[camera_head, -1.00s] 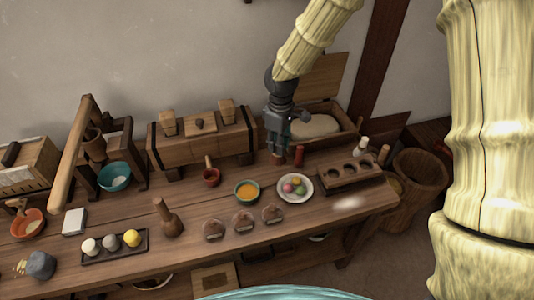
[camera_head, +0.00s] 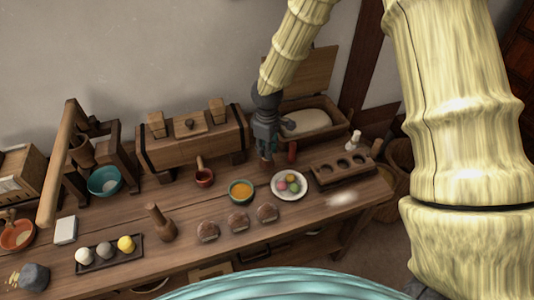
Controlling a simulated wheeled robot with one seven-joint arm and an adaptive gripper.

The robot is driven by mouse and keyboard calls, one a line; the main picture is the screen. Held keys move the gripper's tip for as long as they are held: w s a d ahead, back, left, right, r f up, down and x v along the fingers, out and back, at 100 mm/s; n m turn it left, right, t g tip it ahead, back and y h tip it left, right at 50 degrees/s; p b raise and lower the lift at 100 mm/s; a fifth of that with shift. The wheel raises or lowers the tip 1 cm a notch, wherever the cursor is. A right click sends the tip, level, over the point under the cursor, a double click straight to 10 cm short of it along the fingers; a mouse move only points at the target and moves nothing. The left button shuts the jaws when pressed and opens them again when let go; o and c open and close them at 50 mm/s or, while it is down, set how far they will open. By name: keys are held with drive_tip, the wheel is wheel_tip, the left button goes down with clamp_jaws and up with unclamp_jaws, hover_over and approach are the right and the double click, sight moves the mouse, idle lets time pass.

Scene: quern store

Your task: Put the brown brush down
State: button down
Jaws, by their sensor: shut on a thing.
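My gripper (camera_head: 266,145) is above the back part of the wooden table (camera_head: 336,212), between the small red-brown cup and the upright red cylinder. It is shut on the brown brush (camera_head: 266,163), which hangs below the fingers as a small reddish-brown piece. The fingers hide the upper part of the brush. Its lower end is close to the tabletop; I cannot tell whether it touches.
Near the brush are a red cylinder (camera_head: 292,151), a plate of coloured balls (camera_head: 289,196), an orange-filled bowl (camera_head: 241,191) and a red-brown cup (camera_head: 204,178). A wooden chest (camera_head: 195,153) and an open box (camera_head: 309,123) stand behind.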

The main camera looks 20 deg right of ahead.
drive_tip(key=shift+f, duration=1.45)
drive_tip(key=shift+f, duration=0.1)
drive_tip(key=c, duration=1.3)
unclamp_jaws()
wheel_tip(320, 180, up, 12)
drive_tip(key=shift+r+b, duration=0.1)
drive_tip(key=shift+b, duration=0.35)
